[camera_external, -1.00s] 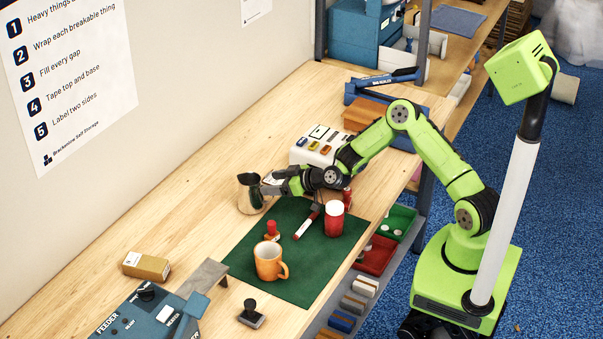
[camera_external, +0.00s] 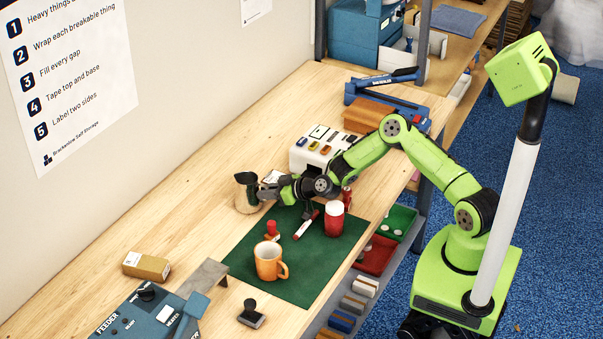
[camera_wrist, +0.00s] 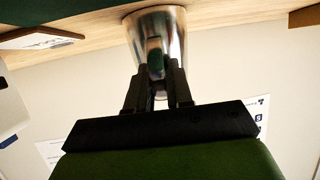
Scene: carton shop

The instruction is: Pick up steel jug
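The steel jug (camera_external: 246,195) stands upright on the wooden bench, just beyond the far corner of the green mat (camera_external: 305,282). My gripper (camera_external: 264,191) reaches it from the right, low and roughly level. In the wrist view the shiny jug (camera_wrist: 171,25) is at the top centre, its handle side facing me. The two dark fingers of my gripper (camera_wrist: 158,68) are apart, with a gap between them at the handle. I cannot tell whether either finger touches it. The fingertips are partly hidden in the external view.
An orange mug (camera_external: 268,262), a red cup (camera_external: 334,220), a red-handled stamp (camera_external: 272,230) and a marker (camera_external: 306,225) are on the mat. A white box (camera_external: 320,148) stands behind my forearm. The bench left of the jug is clear up to the wall.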

